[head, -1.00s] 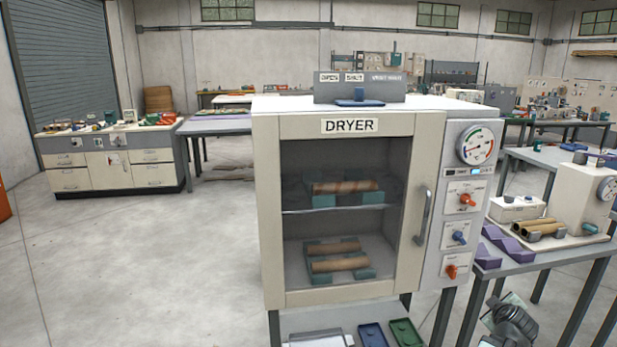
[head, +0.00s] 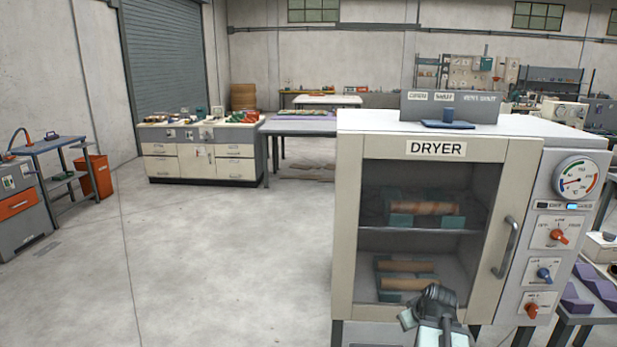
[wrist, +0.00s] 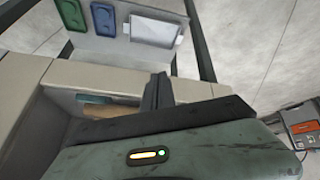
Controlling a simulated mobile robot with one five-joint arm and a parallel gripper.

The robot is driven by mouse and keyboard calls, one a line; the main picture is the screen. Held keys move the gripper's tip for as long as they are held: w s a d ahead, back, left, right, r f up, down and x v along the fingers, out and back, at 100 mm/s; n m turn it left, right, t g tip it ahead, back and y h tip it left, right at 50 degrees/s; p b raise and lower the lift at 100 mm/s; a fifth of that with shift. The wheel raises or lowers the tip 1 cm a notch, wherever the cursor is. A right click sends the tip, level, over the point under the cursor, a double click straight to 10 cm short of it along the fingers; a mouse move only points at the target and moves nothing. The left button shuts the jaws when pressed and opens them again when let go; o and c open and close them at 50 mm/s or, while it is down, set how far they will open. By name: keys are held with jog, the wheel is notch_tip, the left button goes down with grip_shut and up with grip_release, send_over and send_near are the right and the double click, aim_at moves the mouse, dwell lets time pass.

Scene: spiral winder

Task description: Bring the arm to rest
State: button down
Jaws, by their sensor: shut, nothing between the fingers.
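My gripper (wrist: 157,92) shows in the wrist view as dark fingers closed together with nothing between them. The fingers point toward the dryer's cream front frame (wrist: 195,88), and I cannot tell the gap to it. In the head view my arm (head: 437,308) is low in front of the dryer (head: 346,215), overlapping the lower part of its door. The dryer door is shut. Behind its glass, brown tubes (head: 408,284) lie on green holders on two shelves. My fingertips cannot be made out in the head view.
A bench with purple pieces (head: 597,287) stands at the right. A drawer cabinet (head: 180,165) and an orange bin (head: 97,177) stand farther left. The floor left of the dryer is clear.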

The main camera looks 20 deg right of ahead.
jog(key=a+r+g+y+p, duration=0.1)
jog(key=a+g+p, duration=0.3)
jog(key=a, duration=3.3)
jog(key=shift+w+r+g, duration=0.3)
jog(key=shift+r+g, duration=0.05)
jog(key=shift+g, duration=0.65)
